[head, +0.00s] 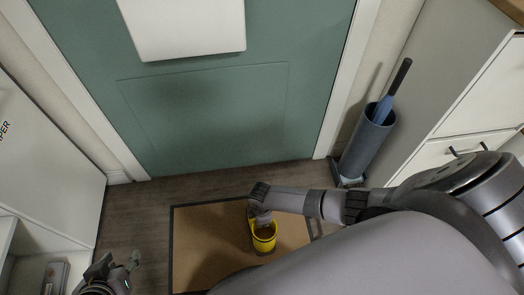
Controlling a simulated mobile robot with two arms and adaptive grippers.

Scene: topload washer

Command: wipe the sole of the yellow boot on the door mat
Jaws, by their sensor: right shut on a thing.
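The yellow boot (264,243) is upright at the tan door mat (207,240), with its open top facing up toward me. My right gripper (260,218) is shut on the boot's rim on its far side. The sole is hidden below the boot, so I cannot tell whether it touches the mat. The dark-bordered mat lies on the floor before the green door. My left gripper (125,264) is at the lower left, left of the mat and apart from the boot. Its fingers look spread and empty.
A green door (215,110) stands behind the mat. A grey umbrella stand (365,145) holding a blue umbrella (388,97) is at the right, beside a white cabinet (445,110). A white shelf unit (45,175) stands at the left. Bare floor (140,205) shows left of the mat.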

